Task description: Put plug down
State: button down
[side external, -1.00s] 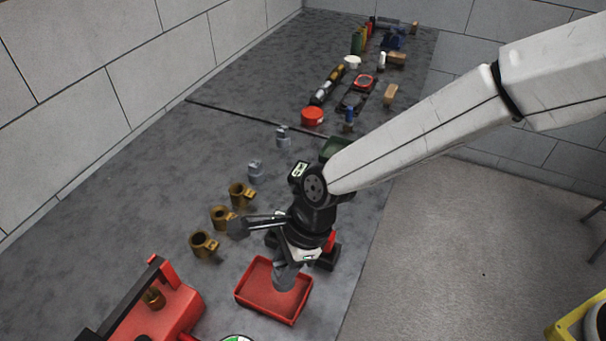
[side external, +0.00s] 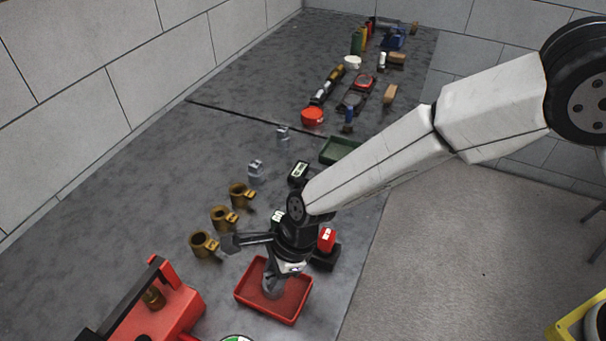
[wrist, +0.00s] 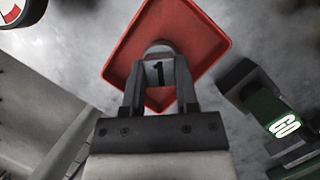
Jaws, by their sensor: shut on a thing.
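My gripper (side external: 275,281) points down over the red tray (side external: 286,317) in the side view. It is shut on a grey plug (side external: 272,287), which is at or just above the tray's floor; I cannot tell if it touches. In the wrist view, the gripper fingers (wrist: 160,98) hold the plug (wrist: 158,70), marked with a "1", against the red tray (wrist: 205,27). Two similar grey plugs stand on the table, one nearer (side external: 256,171) and one farther (side external: 282,136).
Several brass fittings (side external: 224,218) stand left of my gripper. A red pump unit (side external: 165,310) is at the lower left. Bare table lies toward the left wall.

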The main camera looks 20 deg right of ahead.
jog(key=shift+f, duration=0.15)
jog(key=shift+c, duration=1.8)
grip_release()
jog(key=shift+f, duration=0.1)
jog(key=v, duration=1.2)
jog(key=shift+d, duration=0.15)
